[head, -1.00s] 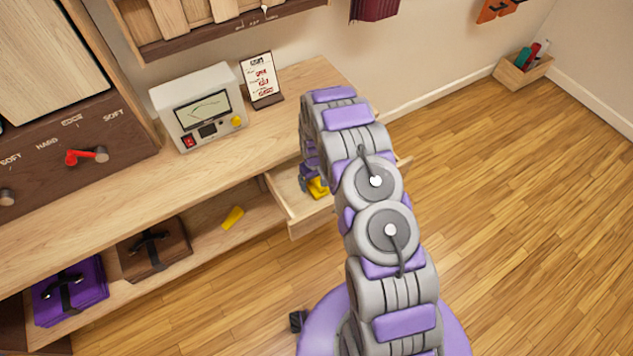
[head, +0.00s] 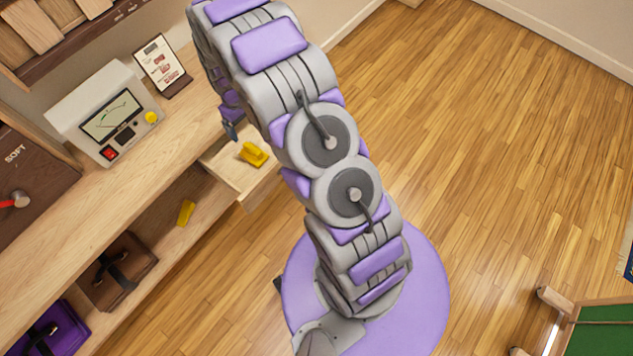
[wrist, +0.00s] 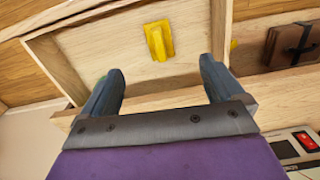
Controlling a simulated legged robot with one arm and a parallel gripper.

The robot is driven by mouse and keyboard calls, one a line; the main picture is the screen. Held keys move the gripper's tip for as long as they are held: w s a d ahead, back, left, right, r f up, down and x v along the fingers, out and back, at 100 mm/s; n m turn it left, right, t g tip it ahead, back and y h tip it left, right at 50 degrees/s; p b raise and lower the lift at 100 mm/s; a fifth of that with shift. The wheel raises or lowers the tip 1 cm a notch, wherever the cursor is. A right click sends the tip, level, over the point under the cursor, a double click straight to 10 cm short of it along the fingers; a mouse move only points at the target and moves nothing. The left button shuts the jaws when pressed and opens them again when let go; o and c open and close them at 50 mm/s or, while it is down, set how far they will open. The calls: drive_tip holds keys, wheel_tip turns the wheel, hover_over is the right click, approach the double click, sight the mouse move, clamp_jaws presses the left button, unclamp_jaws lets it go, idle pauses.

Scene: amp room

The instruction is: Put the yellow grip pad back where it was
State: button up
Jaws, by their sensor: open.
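A yellow grip pad with a raised handle (head: 253,154) lies on the floor of the open wooden drawer (head: 236,176). The pad also shows in the wrist view (wrist: 158,41), beyond my fingertips and apart from them. My gripper (wrist: 160,68) is open and empty, its two dark fingers spread toward the drawer. In the head view my gripper is mostly hidden behind my arm, with a dark fingertip (head: 231,131) showing above and left of the pad. A second yellow piece (head: 186,213) lies on the lower shelf left of the drawer.
A tester box (head: 110,112) with a screen and a card stand (head: 162,66) stand on the bench top (head: 160,150). A brown case (head: 118,270) and a purple case (head: 52,332) sit on the lower shelf. The floor at right is mostly clear; a green-topped item (head: 603,330) is at lower right.

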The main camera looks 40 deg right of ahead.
drive_tip(key=s+r+m, duration=0.2)
drive_tip(key=s+r, duration=1.4)
drive_tip(key=r, duration=0.4)
drive_tip(key=s+r, duration=0.3)
drive_tip(key=s, duration=0.8)
drive_tip(key=s+r+m+g, duration=0.1)
drive_tip(key=s+r, duration=0.3)
drive_tip(key=s, duration=0.8)
drive_tip(key=shift+d+r, duration=0.1)
